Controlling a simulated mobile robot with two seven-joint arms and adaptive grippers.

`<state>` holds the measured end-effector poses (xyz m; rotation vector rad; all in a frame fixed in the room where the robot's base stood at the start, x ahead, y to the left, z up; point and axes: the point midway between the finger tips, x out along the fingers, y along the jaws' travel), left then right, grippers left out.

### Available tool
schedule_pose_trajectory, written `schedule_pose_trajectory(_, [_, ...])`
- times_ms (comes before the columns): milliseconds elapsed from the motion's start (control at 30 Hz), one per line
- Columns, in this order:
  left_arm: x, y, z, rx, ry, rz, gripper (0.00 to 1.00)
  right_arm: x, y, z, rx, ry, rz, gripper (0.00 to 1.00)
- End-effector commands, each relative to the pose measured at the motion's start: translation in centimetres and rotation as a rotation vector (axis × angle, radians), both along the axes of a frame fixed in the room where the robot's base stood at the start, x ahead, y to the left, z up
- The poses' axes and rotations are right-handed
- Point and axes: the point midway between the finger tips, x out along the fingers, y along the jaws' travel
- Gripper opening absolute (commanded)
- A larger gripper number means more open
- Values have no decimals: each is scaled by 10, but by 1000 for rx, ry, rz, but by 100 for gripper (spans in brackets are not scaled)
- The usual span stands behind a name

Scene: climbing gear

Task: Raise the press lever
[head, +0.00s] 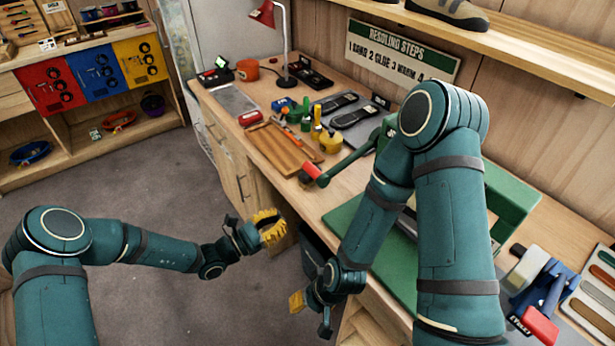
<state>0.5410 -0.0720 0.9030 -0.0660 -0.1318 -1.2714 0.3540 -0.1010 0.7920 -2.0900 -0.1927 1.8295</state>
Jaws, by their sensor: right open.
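The press lever is a green bar (347,163) with a red grip (312,175) at its left end. It reaches out over the bench's front half, and its right end goes behind my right arm. The green press frame (512,195) is mostly hidden by that arm. My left gripper (268,228), with yellow finger pads, is in front of the bench, below and left of the red grip and apart from it. Its finger gap is not clear. My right gripper (311,309) is open and empty near the bench's front edge, well below the lever.
A wooden tray (254,147), small bottles and a yellow pot (331,142) stand left of the lever. A red lamp (264,14) stands farther back. A blue tool holder (545,285) is at right. The floor at left is clear.

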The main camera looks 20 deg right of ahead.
Motion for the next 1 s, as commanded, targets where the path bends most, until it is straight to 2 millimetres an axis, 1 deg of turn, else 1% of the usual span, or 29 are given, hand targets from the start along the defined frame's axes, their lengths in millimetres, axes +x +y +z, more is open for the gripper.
schedule_pose_trajectory(33, [7,2,5,-27,4,27,0,0,0,2,0,0,-1,47])
schedule_pose_trajectory(133, [13,4,9,-51,8,51,0,0,0,2,0,0,-1,47])
schedule_pose_trajectory(433, [13,3,8,-51,9,50,0,0,0,1,0,0,-1,47])
schedule_pose_trajectory(567, [15,-3,9,-51,7,48,0,0,0,1,0,0,0,47])
schedule_pose_trajectory(667, [19,-16,12,-51,7,47,0,0,0,0,0,1,0,47])
schedule_pose_trajectory(767, [25,-33,15,-51,6,47,0,-1,0,-1,0,1,0,47])
schedule_pose_trajectory(1000, [41,-77,23,-50,7,46,0,-2,0,-4,0,3,2,47])
